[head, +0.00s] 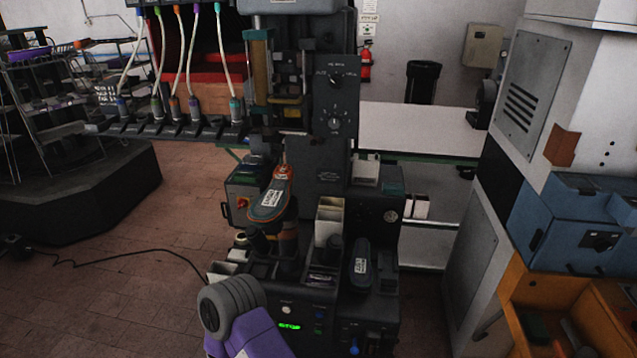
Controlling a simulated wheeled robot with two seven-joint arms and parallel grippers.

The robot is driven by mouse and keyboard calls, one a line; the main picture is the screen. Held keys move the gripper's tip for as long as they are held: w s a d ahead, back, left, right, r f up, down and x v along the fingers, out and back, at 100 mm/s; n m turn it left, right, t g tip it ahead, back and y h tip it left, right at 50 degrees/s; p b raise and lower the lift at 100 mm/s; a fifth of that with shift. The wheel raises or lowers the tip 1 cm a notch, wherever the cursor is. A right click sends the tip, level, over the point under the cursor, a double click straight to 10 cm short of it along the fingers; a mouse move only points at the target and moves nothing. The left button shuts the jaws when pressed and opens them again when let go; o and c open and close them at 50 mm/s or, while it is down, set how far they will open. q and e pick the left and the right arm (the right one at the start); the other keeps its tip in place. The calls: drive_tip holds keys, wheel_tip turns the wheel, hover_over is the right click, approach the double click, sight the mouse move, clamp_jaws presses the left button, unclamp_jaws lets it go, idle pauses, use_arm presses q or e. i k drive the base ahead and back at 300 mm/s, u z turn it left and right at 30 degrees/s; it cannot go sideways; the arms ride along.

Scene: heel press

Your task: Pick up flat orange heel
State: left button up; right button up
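A dark grey, sole-shaped piece with an orange rim and a white label (268,206) sits tilted on the press (333,145), near the middle of the head view. Its upper end is orange (284,172). This is the only clearly orange-edged piece on the press. I cannot tell whether a separate flat orange heel lies elsewhere. Neither of my grippers shows in this view.
A dark shoe-shaped piece with a label (360,268) stands on the press's right side. A white open box (328,220) is beside it. A blue cabinet (580,225) and orange bin (560,310) are at right. A purple-grey rounded part (240,315) fills the bottom foreground.

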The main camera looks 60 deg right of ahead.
sight(284, 171)
drive_tip(key=k, duration=0.2)
drive_tip(key=z, duration=1.1)
